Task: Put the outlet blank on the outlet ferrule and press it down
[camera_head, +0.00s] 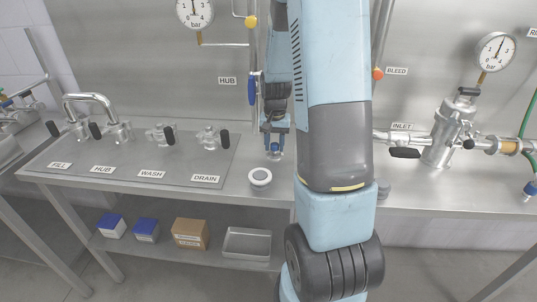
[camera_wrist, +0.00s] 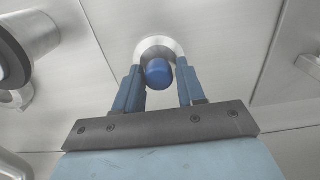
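My gripper (camera_head: 274,143) points down over the bench, left of my arm's large links. In the wrist view its two blue fingers (camera_wrist: 159,68) stand on either side of a blue knob (camera_wrist: 158,72), with narrow gaps seeming to show beside it. The knob sits in front of a round, shiny metal disc (camera_wrist: 150,45), which looks like the outlet blank. The fingers look open, not closed on the knob. A white ring with a grey centre (camera_head: 260,177) lies on the bench just in front of my gripper. I cannot identify the outlet ferrule for sure; my arm hides part of the bench.
The steel bench carries valves labelled FILL, HUB, WASH and DRAIN (camera_head: 205,178) at left. A metal inlet housing (camera_head: 446,140) with a gauge (camera_head: 495,52) stands at right. A blue-handled valve (camera_head: 252,91) is close left of my gripper. Boxes and a metal tray (camera_head: 247,244) sit below.

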